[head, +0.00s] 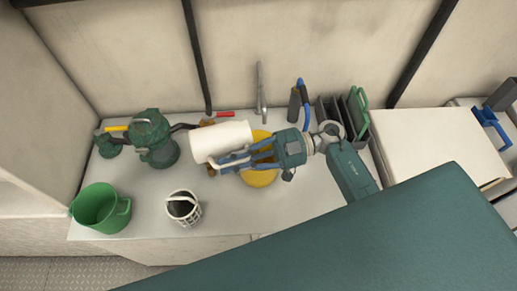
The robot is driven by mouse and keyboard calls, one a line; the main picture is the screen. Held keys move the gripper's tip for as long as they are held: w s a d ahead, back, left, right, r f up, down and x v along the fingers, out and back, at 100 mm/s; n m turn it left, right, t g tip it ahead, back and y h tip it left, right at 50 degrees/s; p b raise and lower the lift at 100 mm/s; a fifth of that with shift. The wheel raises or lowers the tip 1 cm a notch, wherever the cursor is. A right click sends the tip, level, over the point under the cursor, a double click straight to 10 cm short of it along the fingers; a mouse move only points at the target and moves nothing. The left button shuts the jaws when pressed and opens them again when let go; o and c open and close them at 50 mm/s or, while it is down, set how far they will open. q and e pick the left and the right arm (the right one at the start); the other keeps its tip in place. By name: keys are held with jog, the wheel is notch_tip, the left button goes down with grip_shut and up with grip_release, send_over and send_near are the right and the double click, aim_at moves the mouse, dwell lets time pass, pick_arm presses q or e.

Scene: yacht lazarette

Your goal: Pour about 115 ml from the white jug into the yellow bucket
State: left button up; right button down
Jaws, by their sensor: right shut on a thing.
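The white jug (222,138) is off the worktop, tipped well over onto its side. My right gripper (232,160) reaches in from the right and is shut on the jug at its lower side, near the handle. The yellow bucket (260,180) stands on the worktop below my right gripper, which hides much of it. The jug lies mostly to the left of the bucket and overlaps its upper left edge in the picture. I cannot see the jug's mouth clearly, nor any liquid. My left gripper is not in view.
On the worktop (225,215) stand a green bucket (100,208), a white basket-like container (183,208) and a dark green pump-like device (155,138). Red-handled (224,114) and blue-handled tools lie behind.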

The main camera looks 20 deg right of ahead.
jog(key=shift+s+d+f+n+y+b, duration=0.25)
jog(key=shift+y+b, duration=0.45)
jog(key=shift+b, duration=0.75)
dwell(0.6)
jog(key=shift+w, duration=0.1)
